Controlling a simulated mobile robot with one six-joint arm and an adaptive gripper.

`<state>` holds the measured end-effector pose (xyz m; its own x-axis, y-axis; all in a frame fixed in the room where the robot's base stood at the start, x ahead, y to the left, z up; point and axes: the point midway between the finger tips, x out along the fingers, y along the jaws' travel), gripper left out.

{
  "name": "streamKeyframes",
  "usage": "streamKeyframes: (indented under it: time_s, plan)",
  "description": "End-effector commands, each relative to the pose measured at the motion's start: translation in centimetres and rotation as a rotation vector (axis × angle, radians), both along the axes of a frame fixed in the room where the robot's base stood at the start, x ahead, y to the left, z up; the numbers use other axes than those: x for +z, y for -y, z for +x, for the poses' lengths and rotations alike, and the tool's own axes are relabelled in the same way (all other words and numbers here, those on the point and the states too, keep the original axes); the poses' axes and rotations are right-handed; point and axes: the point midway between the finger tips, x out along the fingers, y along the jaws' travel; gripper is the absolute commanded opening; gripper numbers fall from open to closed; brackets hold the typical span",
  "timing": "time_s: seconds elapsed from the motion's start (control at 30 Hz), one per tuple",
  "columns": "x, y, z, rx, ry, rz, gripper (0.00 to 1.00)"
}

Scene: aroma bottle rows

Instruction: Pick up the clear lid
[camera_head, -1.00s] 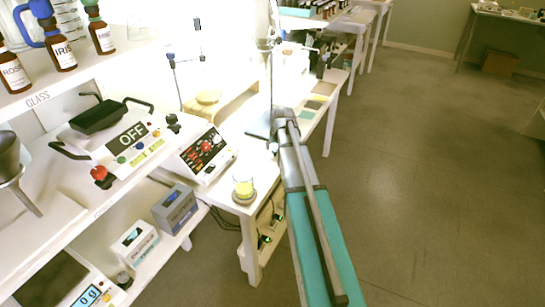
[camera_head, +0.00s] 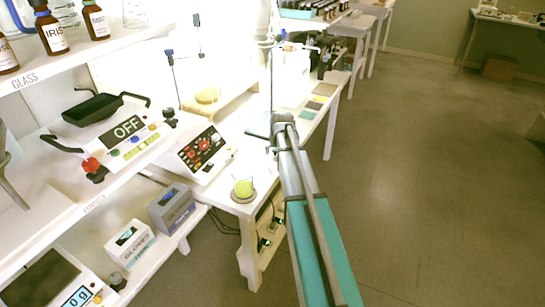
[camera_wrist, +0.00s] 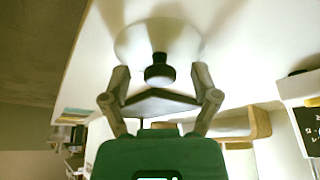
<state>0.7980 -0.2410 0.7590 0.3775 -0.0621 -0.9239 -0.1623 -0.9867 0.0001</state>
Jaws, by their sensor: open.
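In the wrist view, the clear lid (camera_wrist: 135,40) is a pale, see-through round disc with a black knob (camera_wrist: 159,73) at its middle. It lies over a white surface. My gripper (camera_wrist: 160,80) is open, with one finger on each side of the knob. The fingers look apart from the knob, and I cannot tell how far off it is in depth. In the head view my arm reaches up to the white bench, and neither the lid nor the fingers can be made out there.
On the white bench (camera_head: 308,118) stand a beaker with yellow liquid (camera_head: 243,188), a device with red buttons (camera_head: 203,152) and a metal stand. A hotplate marked OFF (camera_head: 128,127) and brown bottles (camera_head: 52,38) are on shelves at the left.

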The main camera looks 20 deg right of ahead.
Motion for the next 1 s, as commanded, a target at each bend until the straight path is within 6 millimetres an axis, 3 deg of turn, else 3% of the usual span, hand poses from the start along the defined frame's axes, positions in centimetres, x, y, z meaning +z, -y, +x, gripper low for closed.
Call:
streamKeyframes:
  time_s: [0.37, 0.77, 1.0]
  plan:
    - [0.01, 0.02, -0.02, 0.000, 0.000, 0.000, 0.78]
    - [0.02, 0.02, -0.01, 0.000, 0.000, 0.000, 0.06]
    - [0.01, 0.01, -0.01, 0.000, 0.000, 0.000, 0.04]
